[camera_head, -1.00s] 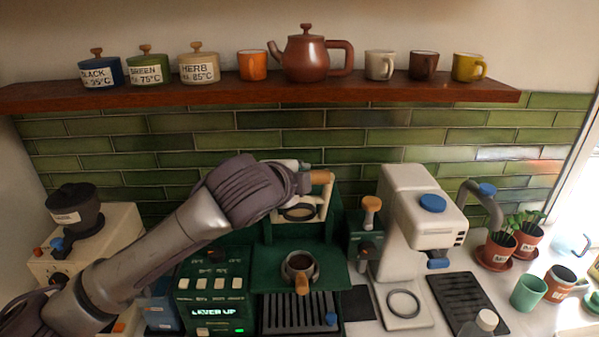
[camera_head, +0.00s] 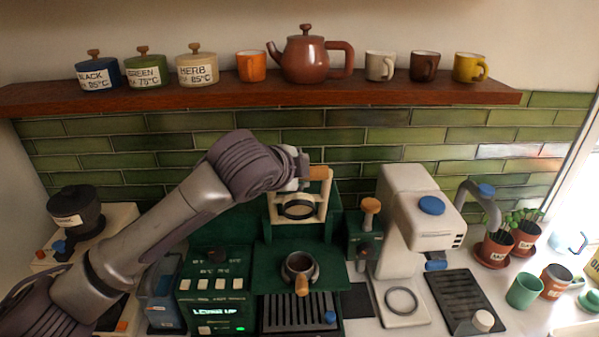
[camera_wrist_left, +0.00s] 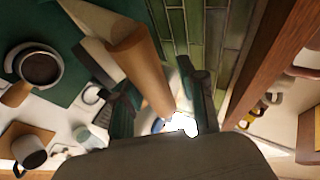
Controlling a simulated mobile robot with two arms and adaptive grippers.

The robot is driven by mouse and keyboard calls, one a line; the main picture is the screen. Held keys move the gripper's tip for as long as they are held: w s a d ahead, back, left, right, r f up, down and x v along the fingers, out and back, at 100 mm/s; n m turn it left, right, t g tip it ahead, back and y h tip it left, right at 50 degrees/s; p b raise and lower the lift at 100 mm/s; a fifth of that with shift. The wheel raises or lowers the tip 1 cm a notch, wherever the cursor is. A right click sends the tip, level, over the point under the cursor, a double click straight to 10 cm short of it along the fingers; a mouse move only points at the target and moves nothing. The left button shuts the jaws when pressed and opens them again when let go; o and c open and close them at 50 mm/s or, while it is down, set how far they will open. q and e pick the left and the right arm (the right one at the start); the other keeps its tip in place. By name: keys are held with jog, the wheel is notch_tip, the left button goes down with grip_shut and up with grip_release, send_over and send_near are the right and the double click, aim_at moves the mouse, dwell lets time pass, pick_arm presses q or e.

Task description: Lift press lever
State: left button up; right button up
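The press (camera_head: 258,252) is a green machine with a cream lever frame (camera_head: 299,220) at its top. The lever's wooden handle (camera_head: 320,173) sticks out to the right at the upper end of the frame. My left gripper (camera_head: 302,172) is at this handle. In the left wrist view the handle (camera_wrist_left: 140,65) runs between its two dark fingers (camera_wrist_left: 160,105). A bright gap shows between the handle and the right finger, so the gripper looks open around it. A portafilter with a wooden grip (camera_head: 301,268) sits below the frame. My right gripper is not in view.
A wooden shelf (camera_head: 200,95) with canisters, a teapot and cups runs above. A white coffee machine (camera_head: 405,215) stands to the right of the press. A control box (camera_head: 215,290) reading "LEVER UP" is at its left. Potted plants (camera_head: 495,250) and mugs stand at right.

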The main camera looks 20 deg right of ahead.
pick_arm(q)
jog(key=shift+f, duration=0.1)
jog(key=shift+s+a, duration=0.15)
jog(key=v, duration=1.1)
jog(key=shift+s+r, duration=0.2)
jog(key=shift+r, duration=0.1)
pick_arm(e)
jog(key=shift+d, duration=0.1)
pick_arm(q)
jog(key=shift+a, duration=0.2)
